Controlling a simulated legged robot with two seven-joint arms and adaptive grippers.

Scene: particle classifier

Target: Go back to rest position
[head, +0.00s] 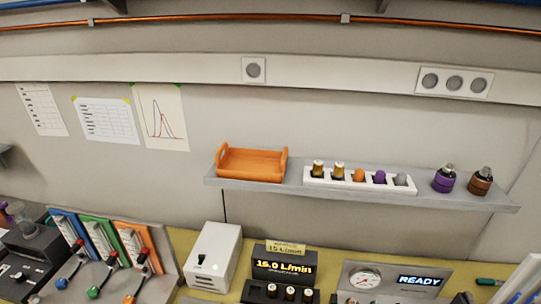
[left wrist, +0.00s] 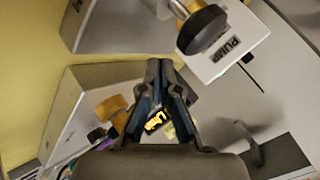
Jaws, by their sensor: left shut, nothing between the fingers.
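My left gripper (left wrist: 160,66) shows in the left wrist view, its dark fingers together and empty. Lit yellow digits show between and behind its finger links. A white panel labelled PUMP (left wrist: 232,52) with a black and brass knob (left wrist: 202,30) lies beyond the fingertips, up and to the right. I cannot tell the distance from the fingers to it. Neither gripper shows in the head view, and my right gripper is in no view.
In the head view, a grey wall shelf (head: 462,197) holds an orange tray (head: 252,164), a white vial rack (head: 320,181) and two capped bottles. Below, the yellow bench carries a white switch box (head: 213,256), a 15.0 L/min display (head: 284,267), a READY gauge panel (head: 420,280) and levers at left.

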